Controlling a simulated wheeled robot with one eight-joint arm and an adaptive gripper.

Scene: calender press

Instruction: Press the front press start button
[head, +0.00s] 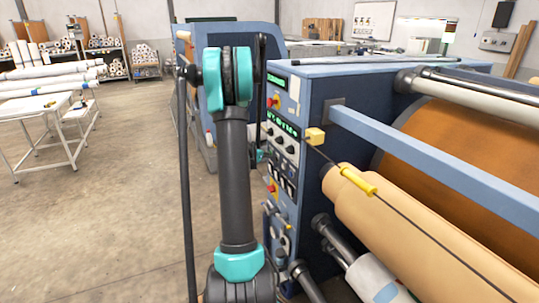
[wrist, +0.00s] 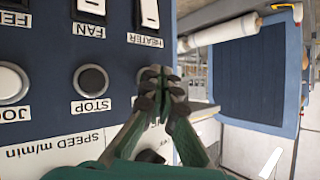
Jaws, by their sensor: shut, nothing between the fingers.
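The press control panel (head: 284,140) is on the end of the blue press, just right of my arm in the head view. In the wrist view the panel (wrist: 45,45) fills the left half, with a dark STOP button (wrist: 90,80) and a pale JOG button (wrist: 11,82). My gripper (wrist: 160,76) is shut and empty, with its fingertips over the panel to the right of STOP. No start button or START label is readable; the fingers hide that spot. I cannot tell whether the fingertips touch the panel. The gripper is not visible in the head view.
FAN (wrist: 91,22) and HEATER (wrist: 149,14) switches sit above the buttons. A SPEED label (wrist: 88,143) is below. The tan roller (head: 400,220) and blue bar (head: 430,165) extend right of the panel. Open floor (head: 120,220) lies left.

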